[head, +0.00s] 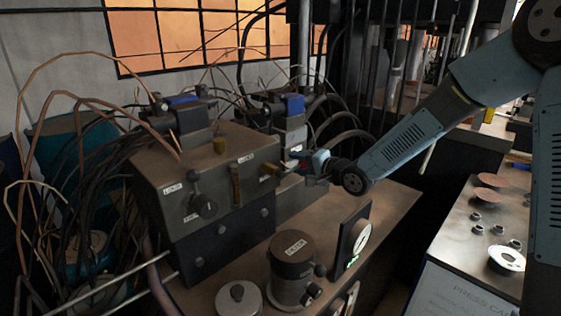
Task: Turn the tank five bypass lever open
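A dark valve block (215,165) stands on the bench at centre left. Its front carries small white labels too small to read for certain. A dark lever with a round hub (203,205) sits on the left of its front, its arm pointing up. A brass-coloured upright lever (235,185) stands right of it, and a brownish handle (268,170) sticks out near the right end. I cannot tell which is the tank five bypass lever. My gripper (308,168) is just right of the block, near the brownish handle; its fingers are too small and dark to read, and contact is unclear.
A labelled dark cylinder (292,262), a round lidded pot (239,298) and an upright gauge (354,238) stand in front on the bench. Cables and copper tubes crowd the left. A cart (465,258) with discs and nuts is at right.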

